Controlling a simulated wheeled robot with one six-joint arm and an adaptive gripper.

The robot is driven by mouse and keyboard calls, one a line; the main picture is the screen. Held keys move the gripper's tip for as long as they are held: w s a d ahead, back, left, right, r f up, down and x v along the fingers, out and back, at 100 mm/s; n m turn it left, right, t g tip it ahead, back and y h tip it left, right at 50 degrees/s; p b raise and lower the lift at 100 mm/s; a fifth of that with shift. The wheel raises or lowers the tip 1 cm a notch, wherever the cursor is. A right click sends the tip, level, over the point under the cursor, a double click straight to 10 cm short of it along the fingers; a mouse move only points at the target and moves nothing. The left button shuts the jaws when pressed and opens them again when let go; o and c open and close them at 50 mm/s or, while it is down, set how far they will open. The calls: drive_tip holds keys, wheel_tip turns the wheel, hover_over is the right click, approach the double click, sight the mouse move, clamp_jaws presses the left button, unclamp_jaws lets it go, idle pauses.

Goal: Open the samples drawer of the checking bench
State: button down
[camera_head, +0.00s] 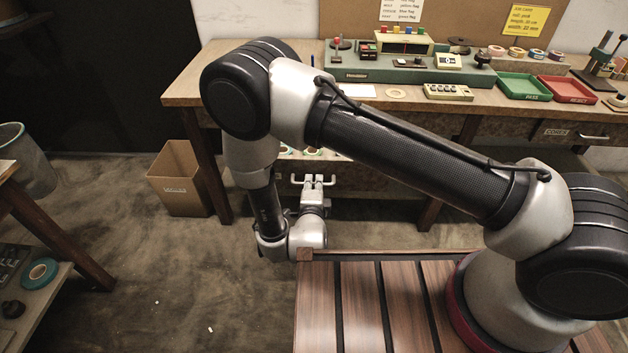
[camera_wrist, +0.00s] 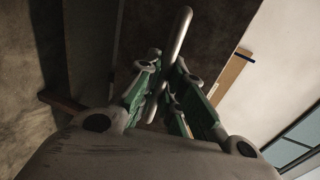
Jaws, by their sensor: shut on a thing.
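The samples drawer (camera_head: 345,176) is under the worktop of the checking bench (camera_head: 250,80), left of the bench's middle. It stands part way out, and several small rolls show inside along its top. My arm hides much of it, and no label on it can be read. My gripper (camera_head: 313,184) is at the drawer front, at its pale bar handle. In the wrist view the metal handle (camera_wrist: 179,35) runs between the green-padded fingers of my gripper (camera_wrist: 168,92), which are shut on it.
A cardboard box (camera_head: 180,180) stands on the floor left of the drawer. A second drawer labelled CORES (camera_head: 570,134) is at the right and looks shut. Green and red trays (camera_head: 523,87) and devices stand on the worktop. Floor between bench and my base is clear.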

drive_tip(key=c, duration=1.5)
unclamp_jaws()
